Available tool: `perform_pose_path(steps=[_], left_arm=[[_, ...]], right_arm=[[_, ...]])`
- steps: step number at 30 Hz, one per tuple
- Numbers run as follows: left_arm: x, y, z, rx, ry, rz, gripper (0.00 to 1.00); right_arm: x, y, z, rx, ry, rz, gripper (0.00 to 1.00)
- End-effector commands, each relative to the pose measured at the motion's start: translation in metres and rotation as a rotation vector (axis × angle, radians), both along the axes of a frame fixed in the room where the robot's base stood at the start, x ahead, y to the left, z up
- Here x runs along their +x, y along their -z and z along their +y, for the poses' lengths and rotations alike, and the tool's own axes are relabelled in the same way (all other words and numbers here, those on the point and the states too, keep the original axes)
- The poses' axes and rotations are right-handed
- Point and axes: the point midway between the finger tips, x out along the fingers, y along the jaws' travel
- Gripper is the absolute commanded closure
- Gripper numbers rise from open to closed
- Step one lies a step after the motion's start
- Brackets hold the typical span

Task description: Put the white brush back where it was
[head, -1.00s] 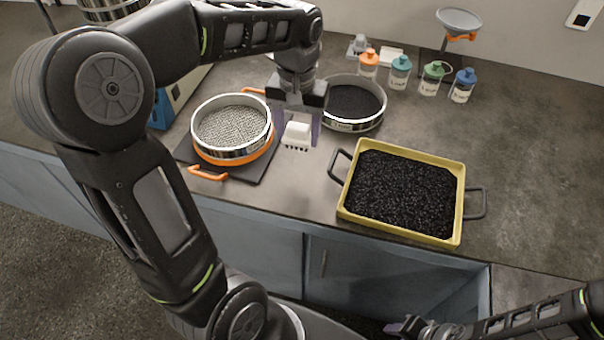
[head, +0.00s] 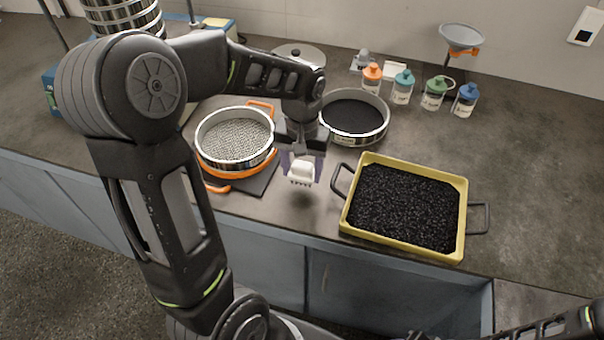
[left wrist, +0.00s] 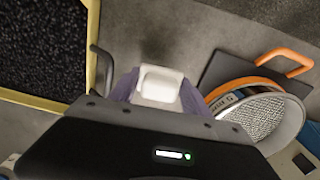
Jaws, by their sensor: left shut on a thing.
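The white brush (head: 301,174) is in my left gripper (head: 302,158), which is shut on it. Its bristles point down, and it appears held above the counter, with a soft dark shadow below it. In the left wrist view the brush's white block (left wrist: 160,84) sits between the purple fingers of the left gripper (left wrist: 158,92). The brush is between the mesh sieve (head: 235,159) and the yellow tray (head: 456,250), apart from both. Of my right gripper, at most a sliver shows at the bottom edge.
A round pan of black grains (head: 380,136) stands behind the left gripper. The mesh sieve rests on an orange-handled dark base (head: 262,181). Several capped bottles (head: 403,88) and a funnel (head: 461,37) stand at the back. The counter right of the tray is clear.

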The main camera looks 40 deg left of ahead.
Motion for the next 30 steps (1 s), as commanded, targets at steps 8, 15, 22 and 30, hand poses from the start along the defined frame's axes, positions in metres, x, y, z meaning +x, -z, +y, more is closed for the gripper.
perform_pose_path(steps=[8, 15, 22, 30], left_arm=[[0.0, 0.023, 0.0, 0.0, -0.001, 0.001, 0.82], [0.0, 0.025, 0.0, 0.0, 0.0, 0.001, 0.82], [0.0, 0.025, 0.0, 0.0, 0.0, 0.001, 0.3], [0.0, 0.025, 0.0, 0.0, 0.0, 0.001, 0.22]], right_arm=[[0.0, -0.001, 0.0, 0.0, 0.0, 0.0, 0.64], [0.0, 0.002, 0.0, 0.0, 0.0, 0.0, 0.64], [0.0, 0.002, 0.0, 0.0, 0.0, 0.0, 0.64], [0.0, 0.002, 0.0, 0.0, 0.0, 0.0, 0.64]])
